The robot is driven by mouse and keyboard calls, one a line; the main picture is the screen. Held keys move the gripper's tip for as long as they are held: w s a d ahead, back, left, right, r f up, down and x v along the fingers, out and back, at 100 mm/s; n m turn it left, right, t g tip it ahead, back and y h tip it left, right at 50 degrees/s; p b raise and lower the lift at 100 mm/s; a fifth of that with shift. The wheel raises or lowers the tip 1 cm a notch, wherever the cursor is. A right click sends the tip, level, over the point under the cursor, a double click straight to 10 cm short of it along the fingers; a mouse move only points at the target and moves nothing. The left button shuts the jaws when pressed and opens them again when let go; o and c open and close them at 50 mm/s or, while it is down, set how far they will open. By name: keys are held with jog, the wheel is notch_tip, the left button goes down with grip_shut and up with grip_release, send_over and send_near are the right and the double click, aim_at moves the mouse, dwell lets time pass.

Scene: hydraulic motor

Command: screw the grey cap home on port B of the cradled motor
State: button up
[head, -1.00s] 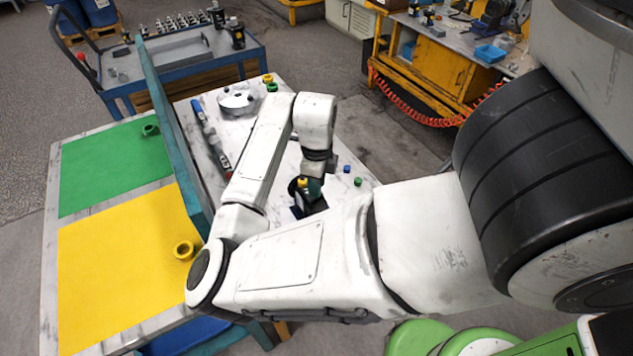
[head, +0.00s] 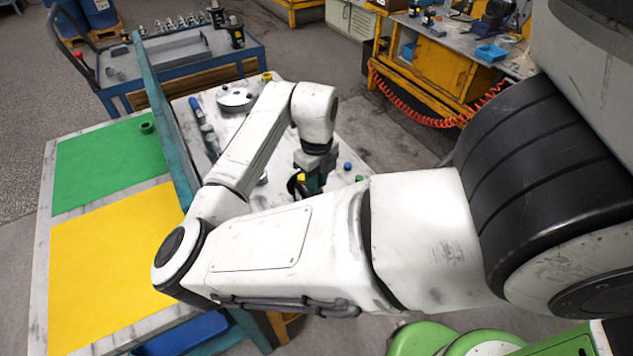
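The cradled motor (head: 315,183) is a small dark teal and black body on the marble-topped table, mostly hidden by my arm. A yellow piece (head: 301,177) shows at its left side. My gripper (head: 316,166) points down right over the motor, its grey fingers close to or touching its top. I cannot tell whether the fingers are open or shut, or whether they hold anything. I cannot make out the grey cap or port B; the gripper and wrist cover that area.
A blue cap (head: 347,166) and a green cap (head: 359,178) lie right of the motor. A round metal part (head: 235,98) and a long blue-and-grey tool (head: 206,128) lie further back.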

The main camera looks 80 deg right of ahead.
jog(key=shift+o, duration=1.1)
jog(key=shift+r+n+p, duration=0.25)
jog(key=shift+n+p, duration=0.45)
jog(key=shift+n, duration=0.3)
jog(key=n+p, duration=0.1)
jog(key=n, duration=0.1)
jog(key=shift+n, duration=0.3)
jog(key=shift+f+n, duration=0.25)
jog(key=shift+n, duration=0.35)
